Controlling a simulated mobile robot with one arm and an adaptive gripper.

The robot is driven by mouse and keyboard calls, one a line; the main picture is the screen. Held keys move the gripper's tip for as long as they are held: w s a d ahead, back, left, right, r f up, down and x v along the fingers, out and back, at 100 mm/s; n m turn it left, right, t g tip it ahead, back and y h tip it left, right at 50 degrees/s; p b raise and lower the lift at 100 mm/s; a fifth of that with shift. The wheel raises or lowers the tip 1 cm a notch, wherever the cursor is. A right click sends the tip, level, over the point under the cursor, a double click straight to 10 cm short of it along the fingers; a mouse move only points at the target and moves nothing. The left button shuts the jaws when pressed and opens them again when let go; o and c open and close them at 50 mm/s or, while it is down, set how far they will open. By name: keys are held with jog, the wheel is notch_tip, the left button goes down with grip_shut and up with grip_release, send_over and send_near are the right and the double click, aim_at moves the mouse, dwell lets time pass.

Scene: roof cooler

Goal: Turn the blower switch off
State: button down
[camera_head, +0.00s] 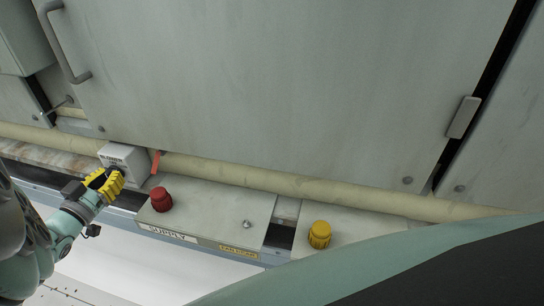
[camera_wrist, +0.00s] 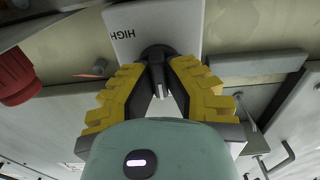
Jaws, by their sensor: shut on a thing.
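The blower switch is a pale grey box (camera_head: 127,155) low on the cooler's front at the left of the head view, with small lettering on its face. In the wrist view the box (camera_wrist: 182,18) shows the word HIGH upside down and a dark rotary knob (camera_wrist: 157,52). My gripper (camera_head: 108,181) has yellow padded fingers and is at the box face. In the wrist view the fingers of my gripper (camera_wrist: 159,75) are on both sides of the knob and shut on it. The knob's exact pointing is partly hidden by the fingers.
A red knob (camera_head: 160,199) stands on the ledge right of the switch, above a SUPPLY label (camera_head: 167,233). A yellow knob (camera_head: 319,234) is farther right. A beige pipe (camera_head: 270,180) runs along behind. An orange tag (camera_head: 155,162) is beside the box.

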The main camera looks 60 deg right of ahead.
dwell(0.3)
jog(key=c, duration=1)
grip_release()
jog(key=shift+d+r, duration=0.1)
jog(key=shift+d, duration=0.05)
jog(key=v, duration=1.2)
jog(key=shift+w+r, duration=0.1)
